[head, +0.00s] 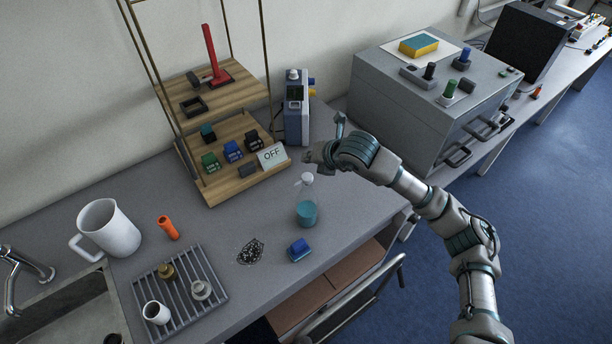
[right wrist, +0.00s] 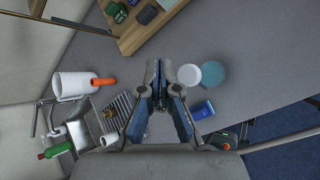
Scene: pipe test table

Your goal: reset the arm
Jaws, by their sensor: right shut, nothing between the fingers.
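My right arm (head: 433,203) comes in from the lower right and reaches over the table's right part. My right gripper (head: 318,155) is above the table, near the front of the wooden shelf. In the right wrist view the right gripper (right wrist: 160,68) has its fingertips together, with nothing between them. My left gripper is in neither view.
A white object (head: 306,179) stands below the gripper, beside a teal cylinder (head: 306,213). The wooden shelf (head: 240,180) with an OFF sign (head: 271,155) is to the left. A grey cabinet (head: 410,110) stands behind the forearm.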

